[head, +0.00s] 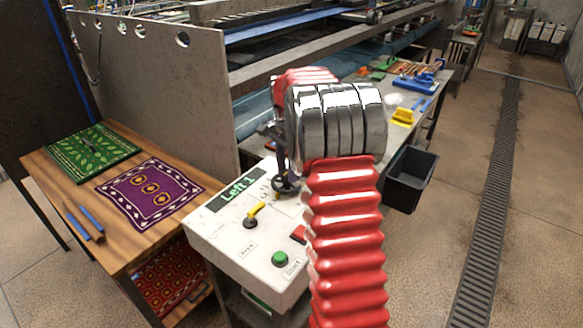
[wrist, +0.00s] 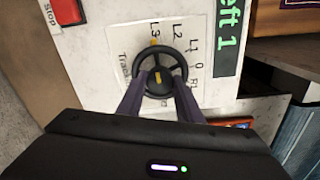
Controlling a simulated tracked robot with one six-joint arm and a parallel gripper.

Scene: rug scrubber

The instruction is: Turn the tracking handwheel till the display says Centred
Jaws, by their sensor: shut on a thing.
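The black tracking handwheel (head: 287,186) is on the sloping white control panel. In the wrist view, the handwheel (wrist: 158,54) has a yellow mark on its rim, near L3 on the printed scale. The scale runs L3, L2, L1, 0, R1. The green display (head: 240,190) reads "Left 1"; in the wrist view the display (wrist: 229,35) is partly cut off. My gripper (wrist: 159,82) is shut on the handwheel, with a finger at each side of its hub. In the head view my red and chrome arm hides part of the panel.
The panel also bears a yellow-handled lever (head: 255,212), a green button (head: 280,259) and a red Stop button (head: 299,234). A wooden table with a purple rug (head: 150,190) and a green rug (head: 88,152) stands left. A black bin (head: 411,178) and open floor lie right.

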